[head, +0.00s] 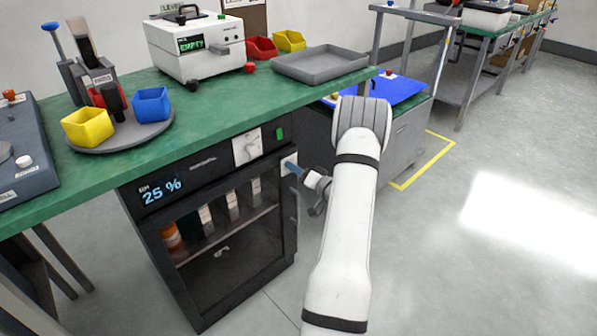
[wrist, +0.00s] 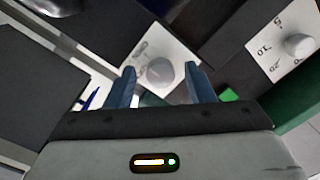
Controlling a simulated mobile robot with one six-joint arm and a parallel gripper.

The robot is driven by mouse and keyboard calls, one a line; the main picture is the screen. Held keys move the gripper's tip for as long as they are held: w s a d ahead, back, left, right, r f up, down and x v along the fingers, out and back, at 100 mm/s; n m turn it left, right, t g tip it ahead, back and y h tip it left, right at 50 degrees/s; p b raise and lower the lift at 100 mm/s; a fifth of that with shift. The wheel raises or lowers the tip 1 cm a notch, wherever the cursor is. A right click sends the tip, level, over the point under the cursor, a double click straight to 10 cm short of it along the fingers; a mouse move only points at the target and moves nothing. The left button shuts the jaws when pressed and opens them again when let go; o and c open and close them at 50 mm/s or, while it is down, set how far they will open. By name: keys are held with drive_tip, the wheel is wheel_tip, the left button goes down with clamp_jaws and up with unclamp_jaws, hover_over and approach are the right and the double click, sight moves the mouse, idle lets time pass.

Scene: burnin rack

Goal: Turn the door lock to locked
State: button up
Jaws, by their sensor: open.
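The dry cabinet (head: 150,226) under the green bench has a dark-framed glass door with a handle (head: 296,215) at its right edge. A white lock plate (head: 287,159) sits at the cabinet's upper right corner, partly hidden by my gripper (head: 295,168). In the wrist view, a round grey lock knob (wrist: 160,72) stands on the white plate (wrist: 148,48). My gripper (wrist: 160,80) is open, its two blue fingers on either side of the knob in the picture. I cannot tell whether they touch it.
A numbered dial (wrist: 298,45) on a white panel is near the lock; it also shows in the head view (head: 247,148). A green patch (head: 280,134) is beside it. The bench edge (head: 230,133) overhangs above. The floor (head: 430,270) to the right is clear.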

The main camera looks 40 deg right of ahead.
drive_tip(key=shift+c, duration=0.6)
drive_tip(key=c, duration=0.9)
drive_tip(key=shift+n, duration=0.3)
drive_tip(key=n+b, duration=0.2)
drive_tip(key=n, duration=0.1)
drive_tip(key=shift+f+n, duration=0.1)
drive_tip(key=shift+n, duration=0.2)
drive_tip(key=n+b, duration=0.3)
drive_tip(key=n, duration=0.1)
drive_tip(key=n+b, duration=0.5)
drive_tip(key=shift+a+n+h, duration=0.1)
drive_tip(key=shift+n+h, duration=0.2)
drive_tip(key=shift+h, duration=0.1)
drive_tip(key=n+b, duration=0.3)
drive_tip(key=shift+a, duration=0.1)
drive_tip(key=shift+n+b, duration=0.3)
drive_tip(key=shift+n, duration=0.1)
